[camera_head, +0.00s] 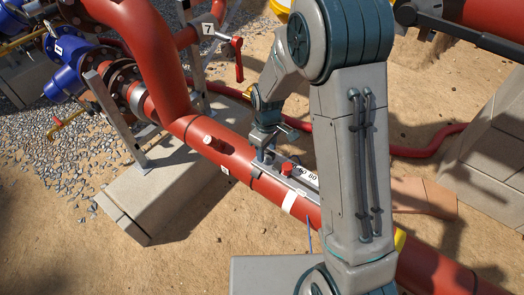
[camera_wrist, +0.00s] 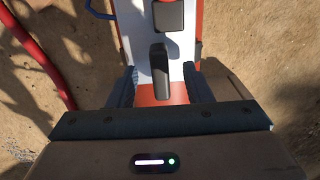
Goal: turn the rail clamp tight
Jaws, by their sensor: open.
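My gripper (camera_head: 264,154) hangs over a metal rail (camera_head: 310,187) fixed along a red pipe (camera_head: 240,158). In the wrist view my gripper (camera_wrist: 160,82) is open, with one finger on each side of a dark upright handle (camera_wrist: 161,62), apparently part of the rail clamp. I see a gap on both sides of the handle. A second dark block (camera_wrist: 169,15) sits farther along the pale rail (camera_wrist: 138,38). In the head view the clamp handle is mostly hidden by my gripper. A red knob (camera_head: 287,169) stands on the rail just right of my gripper.
A red-handled valve tagged 7 (camera_head: 236,50) stands behind. Blue flanged fittings (camera_head: 68,62) are at the left. A thin red hose (camera_head: 425,150) runs behind my arm. Sandy ground in front is open.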

